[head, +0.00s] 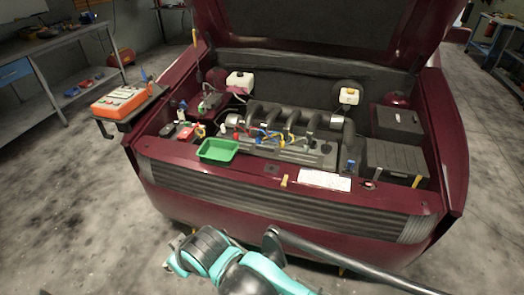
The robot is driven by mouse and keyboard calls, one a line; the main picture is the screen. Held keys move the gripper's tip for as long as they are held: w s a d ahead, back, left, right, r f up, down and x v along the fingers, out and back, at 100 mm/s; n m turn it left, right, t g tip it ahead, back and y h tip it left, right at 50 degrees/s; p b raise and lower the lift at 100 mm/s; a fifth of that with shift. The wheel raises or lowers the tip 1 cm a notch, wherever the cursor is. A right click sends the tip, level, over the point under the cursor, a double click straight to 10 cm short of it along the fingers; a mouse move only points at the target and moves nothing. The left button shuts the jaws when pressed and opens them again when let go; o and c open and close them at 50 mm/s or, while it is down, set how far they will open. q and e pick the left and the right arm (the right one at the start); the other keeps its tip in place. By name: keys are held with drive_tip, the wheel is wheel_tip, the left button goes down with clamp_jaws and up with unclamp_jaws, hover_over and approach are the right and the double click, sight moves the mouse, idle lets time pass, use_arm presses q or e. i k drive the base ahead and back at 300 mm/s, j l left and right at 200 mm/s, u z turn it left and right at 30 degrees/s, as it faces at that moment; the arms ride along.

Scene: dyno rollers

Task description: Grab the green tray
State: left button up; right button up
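The green tray (218,150) is a shallow rectangular open tray. It rests at the front left of the open engine bay, just behind the front edge of the dark red car. Its inside looks empty. Teal and dark grey links of mine show at the bottom middle, below the car's front and well apart from the tray. I can make out no fingertips of either gripper in this view.
An orange device (122,101) sits on a small shelf left of the car. The grey engine (290,140) is right of the tray. A white label (325,181) lies on the front panel. A workbench (50,45) stands at the far left; the floor at left is clear.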

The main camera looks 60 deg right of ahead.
sight(214, 151)
drive_tip(key=z, duration=1.45)
drive_tip(key=i+z, duration=0.4)
drive_tip(key=i, duration=0.25)
drive_tip(key=i+j+z, duration=0.1)
drive_tip(key=i+z, duration=0.25)
drive_tip(key=i, duration=0.25)
